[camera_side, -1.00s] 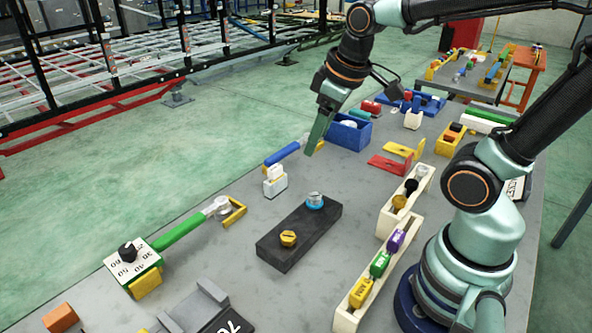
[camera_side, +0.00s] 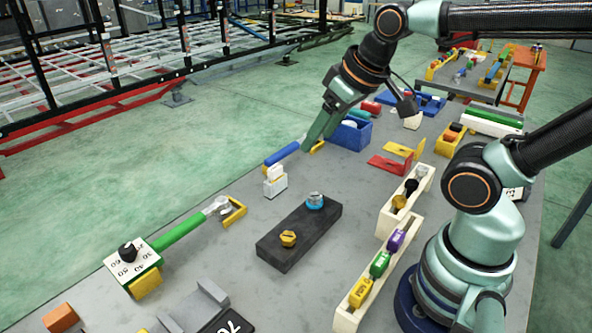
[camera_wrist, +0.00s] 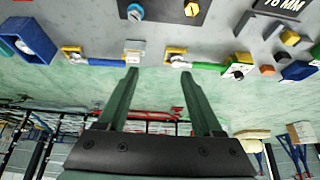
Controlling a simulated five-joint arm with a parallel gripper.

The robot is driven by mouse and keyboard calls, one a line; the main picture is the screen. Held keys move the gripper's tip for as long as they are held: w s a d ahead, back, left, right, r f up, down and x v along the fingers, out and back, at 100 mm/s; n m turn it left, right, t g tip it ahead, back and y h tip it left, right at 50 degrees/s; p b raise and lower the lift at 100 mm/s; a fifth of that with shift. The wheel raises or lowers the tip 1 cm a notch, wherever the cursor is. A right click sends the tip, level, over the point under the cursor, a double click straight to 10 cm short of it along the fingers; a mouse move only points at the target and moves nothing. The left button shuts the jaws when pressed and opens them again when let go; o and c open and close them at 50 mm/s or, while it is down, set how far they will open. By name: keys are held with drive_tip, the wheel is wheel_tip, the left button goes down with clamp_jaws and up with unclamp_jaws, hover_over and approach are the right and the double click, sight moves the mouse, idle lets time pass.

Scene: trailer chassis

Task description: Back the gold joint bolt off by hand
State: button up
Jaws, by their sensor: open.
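The gold bolt (camera_side: 288,239) has a slotted hex head and sits in the near end of a black block (camera_side: 300,235). A blue bolt with a silver top (camera_side: 315,201) sits in the block's far end. In the wrist view the gold bolt (camera_wrist: 191,9) and the blue one (camera_wrist: 135,12) show at the top edge, beyond my fingertips. My gripper (camera_side: 307,149) is above the far side of the bench, by the blue-handled wrench (camera_side: 281,154), well apart from the gold bolt. In the wrist view my gripper (camera_wrist: 158,72) is open, with nothing between its fingers.
A white stand (camera_side: 274,182) is at the blue wrench's near end. A green-handled wrench (camera_side: 180,230) joins a dial box (camera_side: 131,262). A blue bin (camera_side: 350,132) stands behind my gripper; cream racks (camera_side: 412,203) stand right of the block. Bare bench surrounds the block.

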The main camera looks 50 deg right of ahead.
idle(0.4)
drive_tip(key=m+g, duration=0.6)
drive_tip(key=m, duration=1.2)
approach(288, 236)
wheel_tip(288, 236, down, 8)
drive_tip(key=shift+s+f, duration=0.15)
clamp_jaws()
